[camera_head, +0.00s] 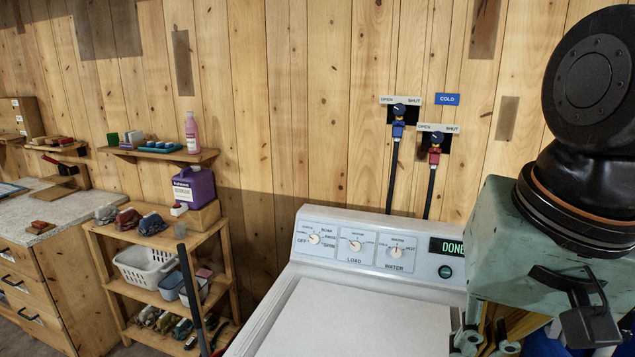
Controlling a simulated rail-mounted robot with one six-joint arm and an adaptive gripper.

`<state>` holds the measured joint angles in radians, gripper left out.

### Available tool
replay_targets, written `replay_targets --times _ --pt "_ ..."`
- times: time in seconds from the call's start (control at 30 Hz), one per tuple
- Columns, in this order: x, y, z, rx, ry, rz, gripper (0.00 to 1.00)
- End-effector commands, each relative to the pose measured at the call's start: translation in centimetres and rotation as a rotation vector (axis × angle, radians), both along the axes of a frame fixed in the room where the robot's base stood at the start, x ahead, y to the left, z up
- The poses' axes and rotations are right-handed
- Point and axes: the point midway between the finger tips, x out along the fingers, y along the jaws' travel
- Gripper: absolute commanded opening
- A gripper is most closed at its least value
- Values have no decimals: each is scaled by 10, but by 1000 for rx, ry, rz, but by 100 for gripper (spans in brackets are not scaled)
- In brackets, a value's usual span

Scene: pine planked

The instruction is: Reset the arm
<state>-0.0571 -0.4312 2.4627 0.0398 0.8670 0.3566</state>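My black arm links (592,75) fill the upper right of the head view, in front of a pale green box-like body (500,235). I cannot make out my gripper; no fingertips are clearly visible. A dark bracket-like part (588,322) hangs at the lower right, and I cannot tell what it belongs to. The white washing machine (350,318) stands at the lower centre with its lid down. Its panel has three dials and a display (447,246) reading DONE.
A blue-handled valve (398,128) and a red-handled valve (435,155) are on the plank wall. A wooden rack (153,241) holds a purple jug (194,188), a white basket (146,268) and other items. A counter (57,208) stands at left.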

Motion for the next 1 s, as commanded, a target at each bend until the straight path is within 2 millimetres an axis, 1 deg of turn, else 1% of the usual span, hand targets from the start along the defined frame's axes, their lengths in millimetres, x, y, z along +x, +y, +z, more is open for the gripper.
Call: replay_targets --times 0.3,0.5,0.7,1.0 --pt "-31 -18 8 -81 -73 188 0" --pt "-44 -25 11 -122 -99 271 0" --pt "-48 -27 12 -137 -108 301 0" --pt "-48 -27 12 -137 -108 301 0"
